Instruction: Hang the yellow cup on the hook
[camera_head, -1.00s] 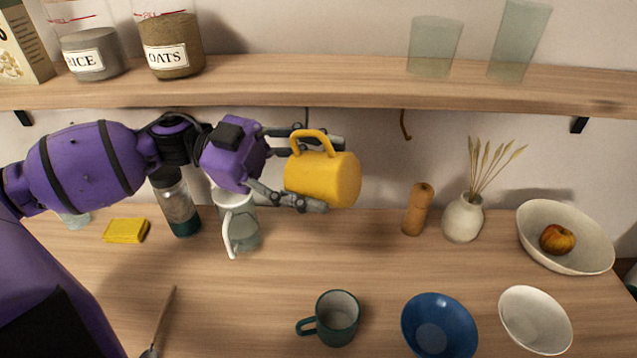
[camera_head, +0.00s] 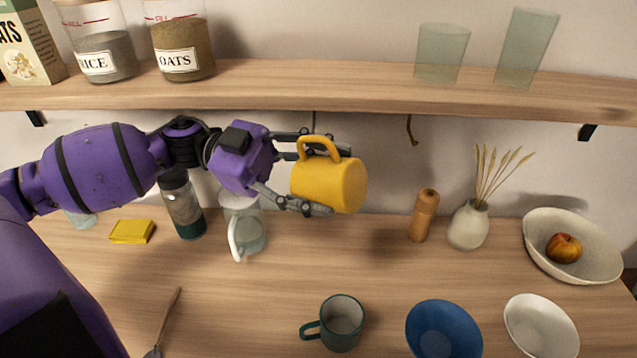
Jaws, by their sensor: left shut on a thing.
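The yellow cup (camera_head: 331,184) is held in the air by my left gripper (camera_head: 322,178), whose fingers are shut on its body. The cup is tilted, with its handle (camera_head: 318,146) pointing up. A brass-coloured hook (camera_head: 411,130) hangs under the shelf, to the right of the cup and apart from it. A second, dark hook (camera_head: 314,121) is just visible under the shelf behind the gripper, mostly hidden. My right gripper is not in view.
The wooden shelf (camera_head: 300,90) runs above, holding jars and two glasses. Below on the counter (camera_head: 265,290) are a glass pitcher (camera_head: 244,229), a pepper mill (camera_head: 423,215), a vase (camera_head: 468,225), a dark green mug (camera_head: 342,322), a blue bowl (camera_head: 443,331) and white bowls.

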